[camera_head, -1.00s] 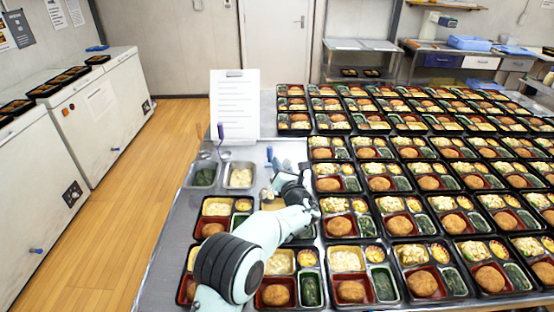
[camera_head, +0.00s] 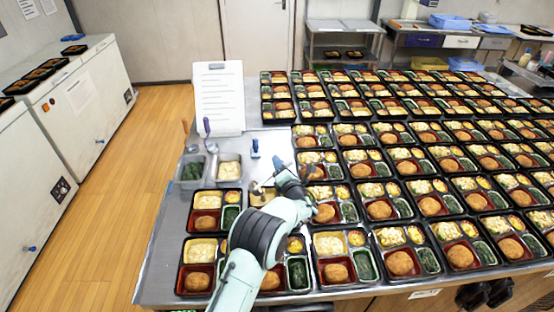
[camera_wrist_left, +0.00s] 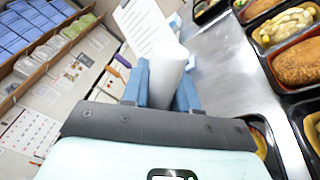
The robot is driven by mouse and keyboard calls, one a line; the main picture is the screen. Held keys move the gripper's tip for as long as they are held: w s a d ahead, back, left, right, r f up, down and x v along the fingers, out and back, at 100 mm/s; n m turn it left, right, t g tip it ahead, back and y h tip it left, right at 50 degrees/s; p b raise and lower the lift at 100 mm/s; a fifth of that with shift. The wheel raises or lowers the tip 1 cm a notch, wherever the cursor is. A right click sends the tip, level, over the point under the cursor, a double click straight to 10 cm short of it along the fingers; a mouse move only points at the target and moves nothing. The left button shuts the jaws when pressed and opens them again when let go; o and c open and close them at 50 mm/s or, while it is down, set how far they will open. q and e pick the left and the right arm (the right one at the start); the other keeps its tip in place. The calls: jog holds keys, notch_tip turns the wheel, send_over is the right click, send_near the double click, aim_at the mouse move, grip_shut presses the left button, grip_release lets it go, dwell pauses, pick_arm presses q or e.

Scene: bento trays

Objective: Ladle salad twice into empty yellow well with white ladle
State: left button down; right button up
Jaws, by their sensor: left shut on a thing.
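My left gripper (camera_head: 282,176) reaches in over the trays, and its hand hides part of the tray below. In the left wrist view my left gripper (camera_wrist_left: 164,88) has its blue fingers closed on a white piece, the white ladle (camera_wrist_left: 167,72). In the head view a small pale part, apparently the ladle's bowl (camera_head: 257,188), shows just left of the hand. It is over or beside a plain yellow well (camera_head: 263,198), partly hidden by my arm; what lies in it is unclear. The salad container (camera_head: 229,171), holding pale salad, stands to its left. My right gripper is not in view.
A container of greens (camera_head: 193,169) stands left of the salad. A white sheet (camera_head: 219,97) stands behind, with a blue-handled item (camera_head: 255,149) on the bare metal table. Rows of filled bento trays (camera_head: 400,172) crowd the right side. Some lie close around my arm.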

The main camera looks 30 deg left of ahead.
pick_arm(q)
jog(key=f+m, duration=0.1)
jog(key=w+d+f+m+p, duration=0.1)
jog(key=d+f+m+p, duration=0.1)
jog(key=m, duration=0.1)
jog(key=shift+w, duration=0.4)
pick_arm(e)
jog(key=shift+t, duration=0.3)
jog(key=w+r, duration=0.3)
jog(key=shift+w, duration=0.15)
pick_arm(q)
jog(key=shift+w+a, duration=0.1)
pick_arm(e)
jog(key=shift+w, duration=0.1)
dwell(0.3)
